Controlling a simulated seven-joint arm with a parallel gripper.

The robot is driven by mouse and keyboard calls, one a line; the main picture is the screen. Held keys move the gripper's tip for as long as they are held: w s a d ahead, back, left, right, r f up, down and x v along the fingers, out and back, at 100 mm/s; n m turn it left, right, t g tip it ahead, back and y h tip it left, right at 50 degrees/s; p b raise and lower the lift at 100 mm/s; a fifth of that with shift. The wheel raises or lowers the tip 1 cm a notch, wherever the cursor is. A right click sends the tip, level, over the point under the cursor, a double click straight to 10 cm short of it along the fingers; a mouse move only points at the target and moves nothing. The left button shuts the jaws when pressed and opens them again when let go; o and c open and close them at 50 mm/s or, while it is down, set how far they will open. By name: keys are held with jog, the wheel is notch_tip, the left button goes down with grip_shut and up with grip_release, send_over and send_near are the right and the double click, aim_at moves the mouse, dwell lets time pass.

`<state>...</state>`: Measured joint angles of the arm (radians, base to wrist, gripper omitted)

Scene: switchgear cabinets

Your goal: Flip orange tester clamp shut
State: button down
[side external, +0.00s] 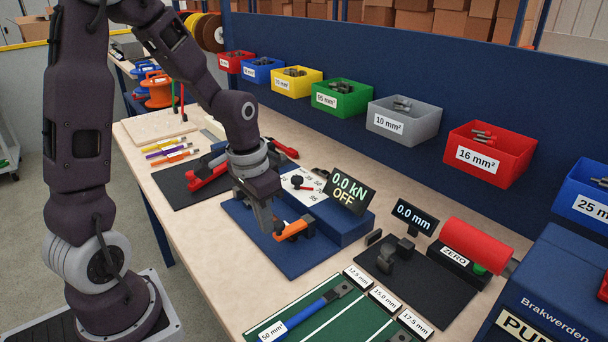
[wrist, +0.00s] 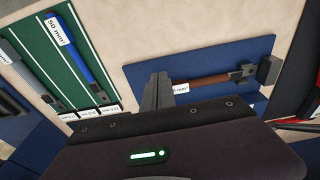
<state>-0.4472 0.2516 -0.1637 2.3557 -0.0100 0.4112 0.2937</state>
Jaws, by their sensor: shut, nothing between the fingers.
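My gripper (side external: 266,228) is shut and empty, pointing down just left of the orange piece. In the wrist view my fingers (wrist: 157,78) are together beside a brown-orange bar (wrist: 208,80) with a white label and dark blocks at its far end. I cannot tell whether they touch it, or whether this bar is the clamp or a cable. The tester display (side external: 347,195) reads 0.0 kN OFF.
A black gauge mat (side external: 400,285) with a 0.0 mm display (side external: 412,218) stands to the right. A green board (side external: 330,320) with a blue-handled cable lies in front. A red-handled tool (side external: 208,178) is at left. Coloured bins line the back panel.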

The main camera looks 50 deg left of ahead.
dwell(0.3)
jog(key=s+r, duration=0.8)
jog(key=r, duration=0.3)
jog(key=s+d+r+t, duration=0.3)
jog(key=s+d, duration=0.3)
jog(key=d, duration=0.2)
jog(key=shift+s+r+t, duration=0.2)
jog(key=shift+r+t, duration=0.15)
jog(key=shift+t, duration=0.15)
jog(key=shift+a, duration=0.1)
